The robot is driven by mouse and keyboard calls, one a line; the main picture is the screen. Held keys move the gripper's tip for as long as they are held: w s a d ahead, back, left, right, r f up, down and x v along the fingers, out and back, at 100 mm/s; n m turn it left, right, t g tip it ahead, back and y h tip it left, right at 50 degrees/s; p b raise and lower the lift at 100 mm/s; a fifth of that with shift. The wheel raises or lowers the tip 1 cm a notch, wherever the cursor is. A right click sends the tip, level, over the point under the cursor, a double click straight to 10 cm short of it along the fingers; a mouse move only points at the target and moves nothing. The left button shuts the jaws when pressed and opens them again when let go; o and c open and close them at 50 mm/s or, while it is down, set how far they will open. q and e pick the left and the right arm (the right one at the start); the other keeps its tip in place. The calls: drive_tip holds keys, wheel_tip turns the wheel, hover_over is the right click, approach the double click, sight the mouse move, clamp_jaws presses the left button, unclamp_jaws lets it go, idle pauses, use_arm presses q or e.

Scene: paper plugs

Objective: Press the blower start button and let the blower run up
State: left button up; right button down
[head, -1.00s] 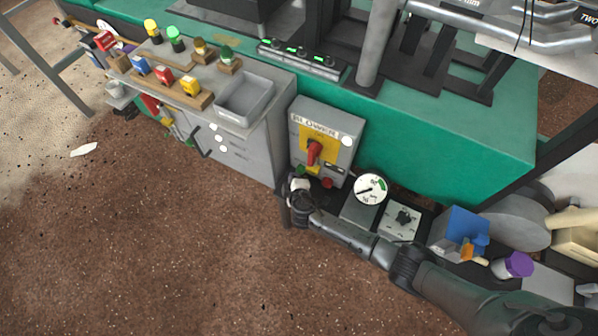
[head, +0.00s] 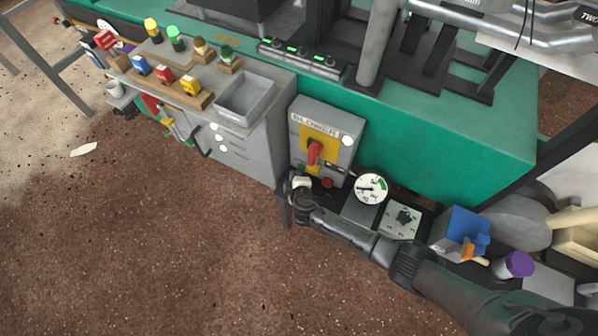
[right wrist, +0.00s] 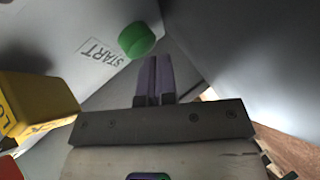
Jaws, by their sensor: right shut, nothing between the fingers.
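In the right wrist view the green button (right wrist: 136,40) stands beside the word START. My right gripper (head: 297,180) is shut and empty, its fingertips (right wrist: 153,60) right by the green button; I cannot tell whether they touch it. The round gauge (head: 371,188) has its needle pointing left. My left gripper is not in view.
A grey box with a black knob (head: 404,218) stands right of the gauge. A blue holder (head: 465,226) and a purple-capped jar (head: 518,265) are farther right. A grey cabinet with a tray (head: 246,96) is at left.

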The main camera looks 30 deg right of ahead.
drive_tip(key=shift+s+a, duration=0.4)
drive_tip(key=shift+a, duration=0.05)
drive_tip(key=shift+s+a, duration=0.15)
drive_tip(key=shift+a, duration=0.05)
idle(0.3)
drive_tip(key=shift+s+a+p, duration=0.2)
drive_tip(key=shift+s+a, duration=0.55)
drive_tip(key=shift+a, duration=0.3)
drive_tip(key=shift+s+a+p, duration=0.2)
drive_tip(key=shift+s+a, duration=0.5)
drive_tip(key=shift+a, duration=0.3)
